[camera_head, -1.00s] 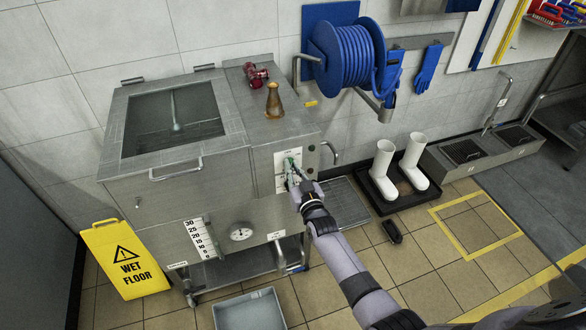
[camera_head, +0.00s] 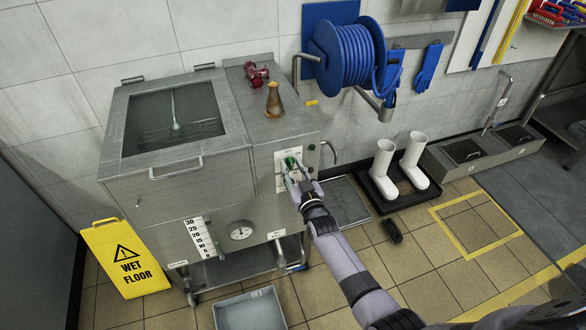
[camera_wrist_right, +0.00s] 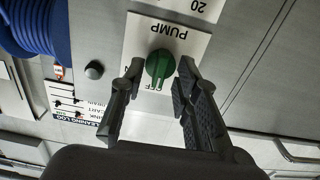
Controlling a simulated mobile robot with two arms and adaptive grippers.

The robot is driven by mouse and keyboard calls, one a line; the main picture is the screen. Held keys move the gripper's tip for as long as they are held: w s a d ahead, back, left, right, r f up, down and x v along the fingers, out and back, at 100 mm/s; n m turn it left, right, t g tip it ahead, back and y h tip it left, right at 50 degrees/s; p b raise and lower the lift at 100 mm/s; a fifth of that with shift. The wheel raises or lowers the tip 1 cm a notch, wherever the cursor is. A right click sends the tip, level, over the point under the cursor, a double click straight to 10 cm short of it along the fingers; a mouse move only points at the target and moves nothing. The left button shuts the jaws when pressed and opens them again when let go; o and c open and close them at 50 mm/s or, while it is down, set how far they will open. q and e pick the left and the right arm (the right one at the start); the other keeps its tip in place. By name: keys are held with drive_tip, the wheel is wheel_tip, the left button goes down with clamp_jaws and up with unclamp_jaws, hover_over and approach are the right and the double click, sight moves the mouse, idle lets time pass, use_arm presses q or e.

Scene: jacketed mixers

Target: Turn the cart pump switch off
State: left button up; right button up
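The pump switch is a green rotary knob (camera_head: 287,161) on a white plate (camera_head: 279,172) on the steel mixer cart's front. In the right wrist view the knob (camera_wrist_right: 160,67) sits on the plate, which reads PUMP (camera_wrist_right: 168,32) upside down, with a partly hidden OFF mark beside the knob. My right gripper (camera_head: 293,176) is at the plate. Its fingers (camera_wrist_right: 160,72) are parted, one on each side of the knob, with a narrow gap showing at the left finger; contact at the right finger is unclear. The left gripper is out of view.
An amber flask (camera_head: 273,100) and a red fitting (camera_head: 256,75) stand on the cart top. A blue hose reel (camera_head: 345,55) hangs behind.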

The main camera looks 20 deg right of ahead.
drive_tip(key=s, duration=1.2)
drive_tip(key=shift+d, duration=0.2)
drive_tip(key=s+f+g, duration=0.3)
drive_tip(key=s+f, duration=0.4)
drive_tip(key=f, duration=0.3)
drive_tip(key=s+f+n+g, duration=0.1)
drive_tip(key=s+f+g, duration=0.2)
drive_tip(key=s+f, duration=0.55)
drive_tip(key=s+f+g, duration=0.3)
drive_tip(key=s+f, duration=0.1)
drive_tip(key=f, duration=0.9)
drive_tip(key=s+d+f+g, duration=0.1)
drive_tip(key=s+f+g, duration=0.3)
drive_tip(key=s, duration=1)
drive_tip(key=s+d+f+g, duration=0.2)
drive_tip(key=s+f+g, duration=0.2)
drive_tip(key=s+f, duration=0.4)
drive_tip(key=s, duration=0.6)
drive_tip(key=shift+s+d+n+h, duration=0.15)
drive_tip(key=shift+s+n+h, duration=0.15)
drive_tip(key=shift+n, duration=0.1)
drive_tip(key=shift+w, duration=0.1)
